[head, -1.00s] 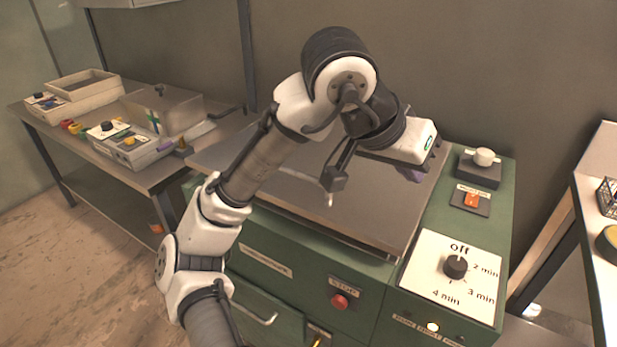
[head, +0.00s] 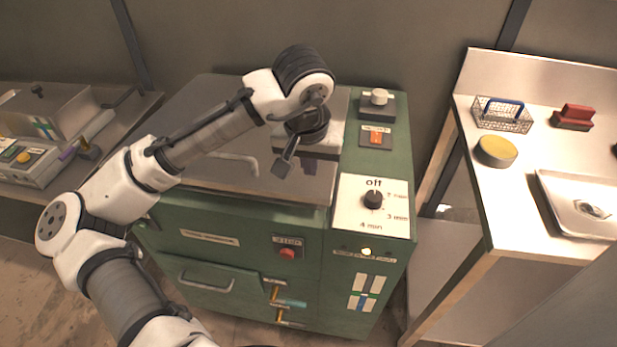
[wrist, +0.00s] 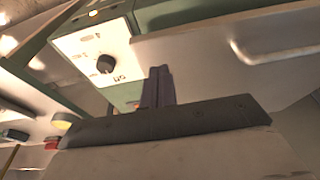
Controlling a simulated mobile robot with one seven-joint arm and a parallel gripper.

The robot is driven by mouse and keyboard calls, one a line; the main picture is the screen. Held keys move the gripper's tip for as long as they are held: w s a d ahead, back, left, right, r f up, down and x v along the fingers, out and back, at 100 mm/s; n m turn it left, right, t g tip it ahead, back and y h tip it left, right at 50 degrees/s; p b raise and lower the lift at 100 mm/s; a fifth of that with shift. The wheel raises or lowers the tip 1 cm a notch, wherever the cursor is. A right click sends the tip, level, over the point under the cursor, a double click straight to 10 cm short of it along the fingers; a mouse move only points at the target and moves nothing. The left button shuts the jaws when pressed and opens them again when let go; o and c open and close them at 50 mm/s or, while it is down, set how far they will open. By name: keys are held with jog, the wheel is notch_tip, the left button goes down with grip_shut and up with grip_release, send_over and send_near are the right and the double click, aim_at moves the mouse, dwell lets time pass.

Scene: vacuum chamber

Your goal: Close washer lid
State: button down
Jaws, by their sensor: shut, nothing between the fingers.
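The washer (head: 215,255) is a green machine in the middle of the head view. Its grey metal lid (head: 300,183) lies down flat over the top, with a bent handle (head: 240,158) near the front edge. Lid (wrist: 195,48) and handle (wrist: 270,55) also show in the wrist view. My gripper (wrist: 158,86) shows there as dark fingers close together, with nothing between them, beside the lid's edge and the dial panel.
A right-hand table (head: 515,215) holds a wire basket (head: 502,115) and a yellow-topped round tin (head: 496,151). A left bench (head: 125,110) holds control boxes.

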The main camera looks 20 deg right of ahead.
jog(key=shift+s+a+f+p, duration=0.1)
jog(key=shift+f+p, duration=0.25)
jog(key=shift+f, duration=1.95)
